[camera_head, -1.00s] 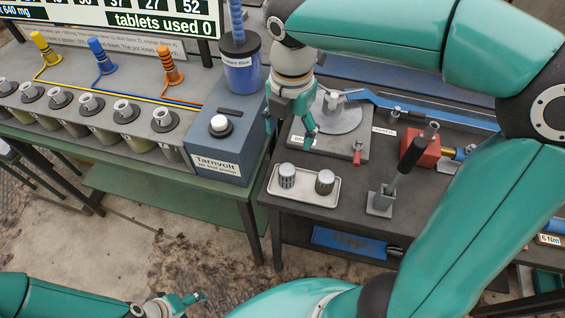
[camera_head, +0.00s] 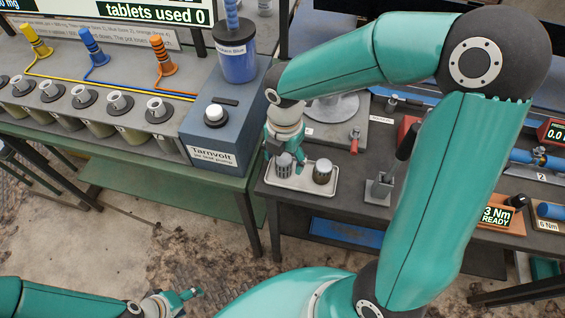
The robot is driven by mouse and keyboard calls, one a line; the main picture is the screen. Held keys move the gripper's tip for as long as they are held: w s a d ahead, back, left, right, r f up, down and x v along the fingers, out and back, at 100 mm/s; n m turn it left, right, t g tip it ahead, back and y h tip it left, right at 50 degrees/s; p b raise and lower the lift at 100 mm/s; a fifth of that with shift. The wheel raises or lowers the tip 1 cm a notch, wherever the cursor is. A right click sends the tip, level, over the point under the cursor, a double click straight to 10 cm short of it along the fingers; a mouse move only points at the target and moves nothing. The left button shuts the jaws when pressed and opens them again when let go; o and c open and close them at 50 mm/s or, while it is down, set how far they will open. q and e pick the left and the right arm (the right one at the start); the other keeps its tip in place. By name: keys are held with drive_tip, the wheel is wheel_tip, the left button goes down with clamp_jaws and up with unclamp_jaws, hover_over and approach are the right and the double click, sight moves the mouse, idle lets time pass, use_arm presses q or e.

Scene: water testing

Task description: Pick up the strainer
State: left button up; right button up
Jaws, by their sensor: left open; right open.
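Two small metal cylinders stand upright on a light tray (camera_head: 305,190) at the left end of the dark bench. The left one (camera_head: 284,168), grey with dark slots on its side, looks like the strainer. The right one (camera_head: 322,172) is darker on its side. My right gripper (camera_head: 286,158) is open and points down over the left cylinder, with a finger on either side. I cannot tell whether the fingers touch it, and they partly cover its top. My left gripper (camera_head: 186,297) is open and empty, low at the bottom left, far from the tray.
A blue-grey Tarnvolt box (camera_head: 213,152) with a blue container (camera_head: 237,60) stands left of the tray. A grey bracket (camera_head: 379,188) stands right of the tray. A red lever (camera_head: 355,140) and round plate (camera_head: 333,107) lie behind. My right arm covers much of the bench's right side.

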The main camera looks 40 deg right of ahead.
wheel_tip(320, 180, down, 2)
drive_tip(key=shift+f, duration=0.1)
drive_tip(key=c, duration=1.2)
